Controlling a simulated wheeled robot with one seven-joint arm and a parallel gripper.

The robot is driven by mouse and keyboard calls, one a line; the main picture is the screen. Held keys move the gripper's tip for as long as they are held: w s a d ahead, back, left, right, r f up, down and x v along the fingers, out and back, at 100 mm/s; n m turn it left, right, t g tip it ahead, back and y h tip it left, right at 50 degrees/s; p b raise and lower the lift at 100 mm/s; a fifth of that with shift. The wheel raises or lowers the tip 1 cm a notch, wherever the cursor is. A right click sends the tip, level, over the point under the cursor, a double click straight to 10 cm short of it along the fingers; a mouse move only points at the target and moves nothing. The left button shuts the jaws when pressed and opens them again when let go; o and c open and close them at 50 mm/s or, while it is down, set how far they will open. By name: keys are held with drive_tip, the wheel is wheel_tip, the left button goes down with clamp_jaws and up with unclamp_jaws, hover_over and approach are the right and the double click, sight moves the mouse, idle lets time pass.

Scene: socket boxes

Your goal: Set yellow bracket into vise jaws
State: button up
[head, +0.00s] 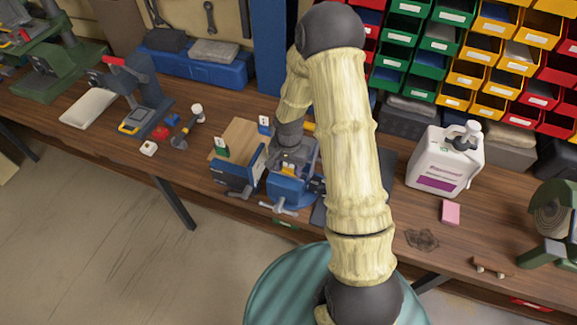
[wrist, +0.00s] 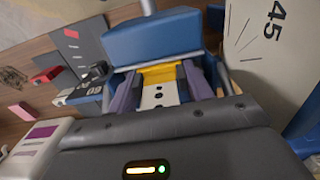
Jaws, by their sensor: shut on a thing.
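The yellow bracket (wrist: 160,71) shows in the wrist view between the two purple fingers of my gripper (wrist: 158,80), which is shut on it. A pale strip with dark holes runs from it toward the gripper body. The blue vise (wrist: 150,40) stands just beyond the bracket in the wrist view. In the head view the vise (head: 287,189) sits on the bench, with my gripper (head: 289,155) low over it. My arm hides part of the vise there. I cannot tell whether the bracket touches the jaws or lies between them.
A white jug (head: 437,164) and a pink block (head: 450,212) are at right. Coloured bins (head: 480,50) line the back. A hammer (head: 184,135) lies at left.

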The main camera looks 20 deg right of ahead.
drive_tip(key=o, duration=1.1)
wheel_tip(320, 180, up, 17)
drive_tip(key=b, duration=0.3)
drive_tip(key=shift+r, duration=0.2)
idle(0.4)
drive_tip(key=s+n+t, duration=0.1)
drive_tip(key=s+n, duration=0.1)
drive_tip(key=s, duration=0.2)
drive_tip(key=s+n, duration=0.2)
drive_tip(key=s, duration=0.3)
drive_tip(key=s+n+t, duration=0.1)
drive_tip(key=s+n, duration=0.2)
drive_tip(key=s, duration=0.2)
drive_tip(key=shift+s+f+t, duration=0.2)
drive_tip(key=shift+f+t, duration=0.1)
drive_tip(key=shift+f, duration=0.05)
